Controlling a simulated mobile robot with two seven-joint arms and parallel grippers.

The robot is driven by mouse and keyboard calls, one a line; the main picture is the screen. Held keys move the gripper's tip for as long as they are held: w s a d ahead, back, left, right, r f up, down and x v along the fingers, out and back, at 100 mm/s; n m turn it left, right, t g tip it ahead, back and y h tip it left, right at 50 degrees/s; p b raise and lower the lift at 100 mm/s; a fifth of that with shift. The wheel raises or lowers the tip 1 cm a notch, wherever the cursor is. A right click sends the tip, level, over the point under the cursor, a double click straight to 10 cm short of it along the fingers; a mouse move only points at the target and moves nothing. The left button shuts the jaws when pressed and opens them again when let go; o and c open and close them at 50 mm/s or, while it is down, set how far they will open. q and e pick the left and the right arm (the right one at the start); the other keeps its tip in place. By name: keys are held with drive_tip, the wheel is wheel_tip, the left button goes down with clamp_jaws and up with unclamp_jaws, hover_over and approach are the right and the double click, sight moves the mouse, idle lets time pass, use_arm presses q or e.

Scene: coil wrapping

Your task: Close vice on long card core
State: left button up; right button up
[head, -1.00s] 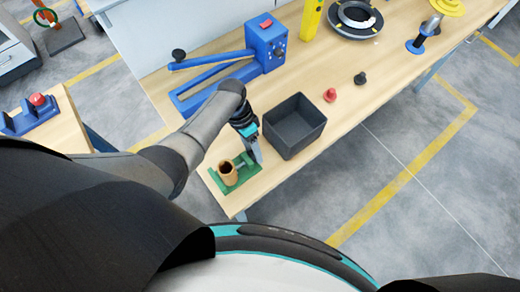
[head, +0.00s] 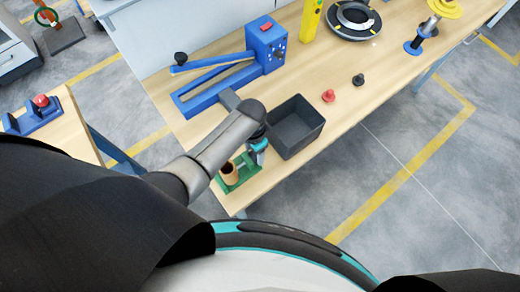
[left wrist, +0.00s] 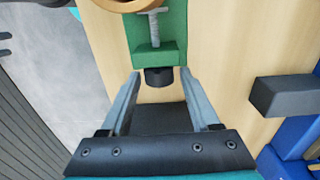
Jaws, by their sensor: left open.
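A green vice (head: 243,184) stands at the near-left corner of the wooden bench, with the brown card core (head: 229,174) upright in it. In the left wrist view the vice (left wrist: 172,22) shows its metal screw and a dark round knob (left wrist: 159,78) at its end. The rim of the card core (left wrist: 122,5) is cut off at the top there. My left gripper (left wrist: 159,74) is open, with one finger on each side of the knob. I cannot tell whether the fingers touch it. My left gripper (head: 260,158) partly hides the vice's right end in the head view. My right gripper is not in view.
A dark open bin (head: 296,127) stands close to the right of my left gripper. A blue lever machine (head: 266,46) is behind. A red knob (head: 328,96) and a black knob (head: 358,79) lie on the bench. The bench's near edge is close to the vice.

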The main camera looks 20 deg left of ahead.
use_arm(q)
drive_tip(key=shift+s+d+t+y, duration=0.25)
drive_tip(key=shift+t+y, duration=0.35)
drive_tip(key=shift+y, duration=0.2)
drive_tip(key=shift+d+t+y, duration=0.1)
drive_tip(key=shift+t+y, duration=0.4)
drive_tip(key=shift+y, duration=0.1)
drive_tip(key=shift+s+d+f+t+y+b, duration=0.2)
drive_tip(key=shift+d+f+t+y+b, duration=0.1)
drive_tip(key=shift+t+y+b, duration=0.3)
drive_tip(key=shift+s+t+y+b, duration=0.1)
drive_tip(key=shift+t+y+b, duration=0.35)
drive_tip(key=shift+y, duration=0.25)
drive_tip(key=shift+r, duration=0.1)
